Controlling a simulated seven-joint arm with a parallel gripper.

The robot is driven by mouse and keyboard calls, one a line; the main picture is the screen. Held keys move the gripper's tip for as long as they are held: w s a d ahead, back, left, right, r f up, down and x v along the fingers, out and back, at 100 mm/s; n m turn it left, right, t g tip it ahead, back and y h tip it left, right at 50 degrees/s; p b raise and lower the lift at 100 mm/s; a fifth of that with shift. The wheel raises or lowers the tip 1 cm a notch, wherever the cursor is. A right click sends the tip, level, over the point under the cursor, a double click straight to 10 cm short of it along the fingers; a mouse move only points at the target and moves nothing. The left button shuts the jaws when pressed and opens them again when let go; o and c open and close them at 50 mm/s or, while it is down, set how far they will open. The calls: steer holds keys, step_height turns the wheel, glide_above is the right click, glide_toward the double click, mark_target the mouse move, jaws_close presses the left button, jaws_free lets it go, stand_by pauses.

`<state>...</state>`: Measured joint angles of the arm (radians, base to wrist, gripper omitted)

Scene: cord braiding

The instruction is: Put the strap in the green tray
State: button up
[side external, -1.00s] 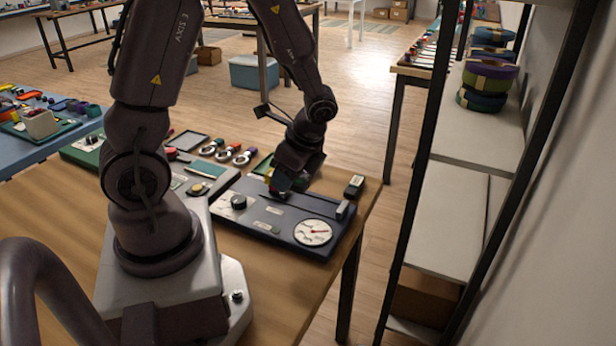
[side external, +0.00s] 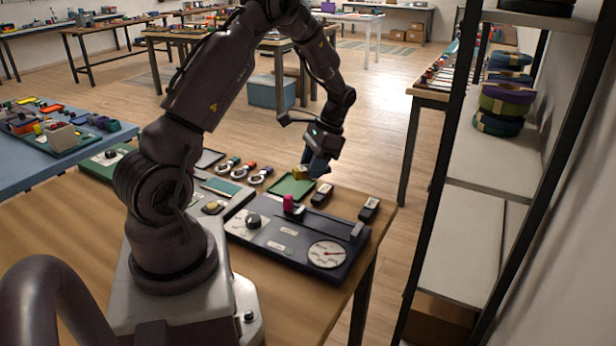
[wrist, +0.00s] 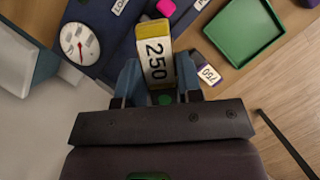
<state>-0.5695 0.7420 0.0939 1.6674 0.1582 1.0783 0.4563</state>
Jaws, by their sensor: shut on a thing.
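My gripper (side external: 310,170) is shut on a yellow-and-white block marked 250 (wrist: 153,58). It holds the block above the work table, close to the green tray (side external: 281,190). The block's yellow end (side external: 300,173) shows in the side view. In the wrist view the green tray (wrist: 243,32) lies to the upper right of the held block, apart from it, and its visible floor is empty. I cannot pick out a strap with certainty; the ring-shaped pieces with coloured parts (side external: 235,170) left of the tray are too small to identify.
A dark blue panel device (side external: 290,240) with a white dial (side external: 327,254) and a magenta knob (side external: 288,203) stands in front of the tray. Dark blocks (side external: 321,194) and (side external: 369,208) stand nearby. A 750-marked block (wrist: 209,75) lies beside the tray. Shelving with coils (side external: 503,100) rises at right.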

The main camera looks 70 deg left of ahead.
mark_target(290, 189)
steer(key=a+f+n+h, duration=0.1)
steer(key=a+f+n, duration=0.1)
steer(key=a, duration=0.2)
steer(key=s+a+f+n+t+h, duration=0.1)
steer(key=a+f+n, duration=0.1)
steer(key=a, duration=0.3)
steer(key=a+f+n, duration=0.2)
steer(key=a+n, duration=0.1)
steer(key=a, duration=0.2)
steer(key=shift+s+a+f+n+h, duration=0.1)
steer(key=shift+s+f+n+h, duration=0.05)
steer(key=shift+s+n+h, duration=0.2)
steer(key=shift+a+f, duration=0.1)
steer(key=shift+f, duration=2.6)
steer(key=shift+f, duration=0.25)
steer(key=o, duration=1.1)
steer(key=shift+c, duration=0.2)
step_height(290, 189, up, 11)
